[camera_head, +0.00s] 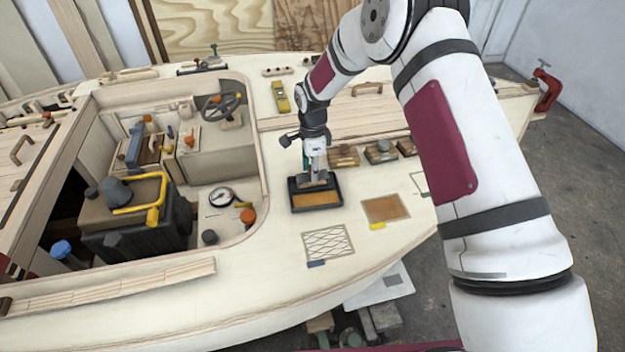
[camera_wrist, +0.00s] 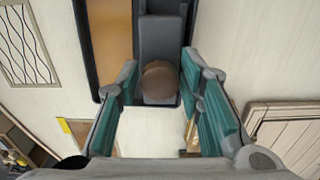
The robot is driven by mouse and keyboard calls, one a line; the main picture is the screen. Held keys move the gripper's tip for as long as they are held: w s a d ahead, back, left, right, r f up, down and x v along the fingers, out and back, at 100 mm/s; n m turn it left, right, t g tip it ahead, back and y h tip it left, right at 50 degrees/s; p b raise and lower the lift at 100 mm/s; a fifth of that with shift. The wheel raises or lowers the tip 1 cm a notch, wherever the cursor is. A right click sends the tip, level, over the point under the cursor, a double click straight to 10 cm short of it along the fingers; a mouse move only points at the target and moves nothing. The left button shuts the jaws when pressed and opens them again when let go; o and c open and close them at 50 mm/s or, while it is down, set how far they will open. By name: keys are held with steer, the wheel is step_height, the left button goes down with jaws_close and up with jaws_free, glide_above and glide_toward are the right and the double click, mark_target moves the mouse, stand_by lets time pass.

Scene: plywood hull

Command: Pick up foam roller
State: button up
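The foam roller appears to be the grey piece with a round brown end (camera_wrist: 158,82) lying along one side of a black tray (camera_wrist: 103,92). In the head view the tray (camera_head: 292,201) rests on the pale deck, and a small grey part of the roller (camera_head: 312,184) shows under my gripper (camera_head: 315,171). In the wrist view my gripper (camera_wrist: 166,78) is open, its teal-padded fingers on either side of the roller's brown end, with gaps visible. I cannot tell the height of the fingertips above the tray.
A brown panel (camera_head: 386,209) and a mesh panel (camera_head: 328,242) lie on the deck to the right and in front of the tray. Several blocks (camera_head: 381,152) sit behind. The open cockpit, with a gauge (camera_head: 221,197) and an orange knob (camera_head: 248,216), is to the left.

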jaws_close()
steer(key=shift+r, duration=0.15)
steer(key=shift+w+r, duration=0.1)
steer(key=shift+r, duration=0.4)
step_height(320, 180, up, 2)
steer(key=shift+r+b, duration=0.2)
steer(key=shift+b, duration=0.3)
steer(key=s+d, duration=0.2)
steer(key=s, duration=0.5)
steer(key=s+d+r, duration=0.1)
steer(key=s+d, duration=0.2)
steer(key=s, duration=0.5)
steer(key=shift+s+r, duration=0.15)
steer(key=shift+d, duration=0.1)
